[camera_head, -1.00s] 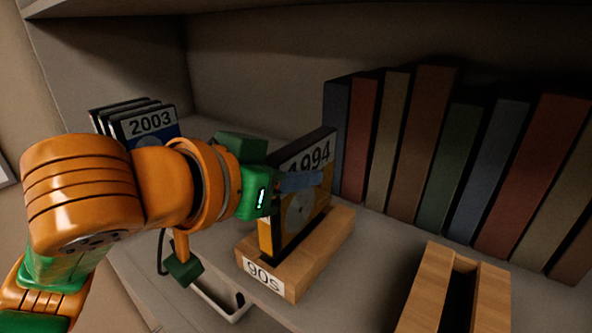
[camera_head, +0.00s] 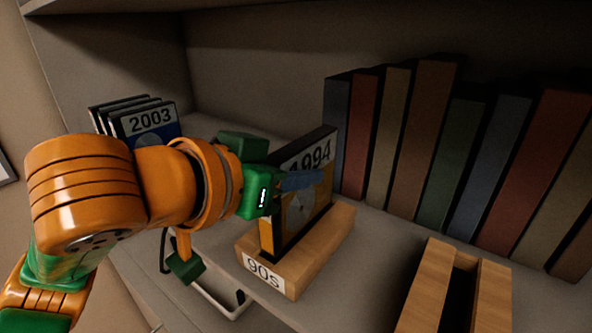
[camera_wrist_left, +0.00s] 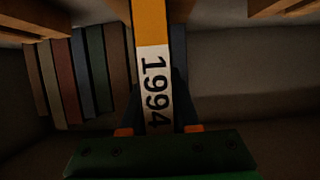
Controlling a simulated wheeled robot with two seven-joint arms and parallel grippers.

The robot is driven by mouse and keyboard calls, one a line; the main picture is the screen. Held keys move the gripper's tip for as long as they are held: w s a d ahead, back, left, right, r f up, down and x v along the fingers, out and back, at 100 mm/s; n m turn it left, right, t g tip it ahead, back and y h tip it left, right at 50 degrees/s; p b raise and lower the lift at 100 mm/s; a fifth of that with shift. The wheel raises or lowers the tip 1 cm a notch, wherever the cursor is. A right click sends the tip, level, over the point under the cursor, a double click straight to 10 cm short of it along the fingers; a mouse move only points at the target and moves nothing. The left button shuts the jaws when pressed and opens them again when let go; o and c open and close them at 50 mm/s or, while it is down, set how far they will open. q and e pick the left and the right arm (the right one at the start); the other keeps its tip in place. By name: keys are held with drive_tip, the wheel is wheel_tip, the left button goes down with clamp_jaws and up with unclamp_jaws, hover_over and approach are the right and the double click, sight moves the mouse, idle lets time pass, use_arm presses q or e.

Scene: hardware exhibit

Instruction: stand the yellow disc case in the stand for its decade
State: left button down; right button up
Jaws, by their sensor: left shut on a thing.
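The yellow disc case (camera_head: 318,192) has a black edge, a white label reading 1994 and a grey disc picture. It stands upright in the slot of the wooden stand marked 90s (camera_head: 318,252). My left gripper (camera_head: 300,181) is shut on the case near its upper part, coming from the left. In the left wrist view the case (camera_wrist_left: 150,22) runs up from between the fingers, with the 1994 label facing the camera. The case's lower edge is hidden in the stand. My right gripper is not in view.
Several dark cases marked 2003 (camera_head: 150,122) stand at the back left. A row of books (camera_head: 420,140) lines the back right. Another wooden stand (camera_head: 425,285), with its slot empty, is at the front right. A pale tray-like thing (camera_head: 222,308) shows below the arm.

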sight(265, 223)
use_arm(q)
drive_tip(key=shift+f+b, duration=1.15)
drive_tip(key=shift+f, duration=0.3)
drive_tip(key=c, duration=0.6)
unclamp_jaws()
drive_tip(key=shift+o, duration=0.2)
drive_tip(key=s+a, duration=0.1)
drive_tip(key=s, duration=0.1)
drive_tip(key=s+a, duration=0.3)
drive_tip(key=s, duration=0.1)
drive_tip(key=shift+s+a+b, duration=0.3)
drive_tip(key=shift+a+b, duration=0.05)
drive_tip(key=shift+a, duration=0.05)
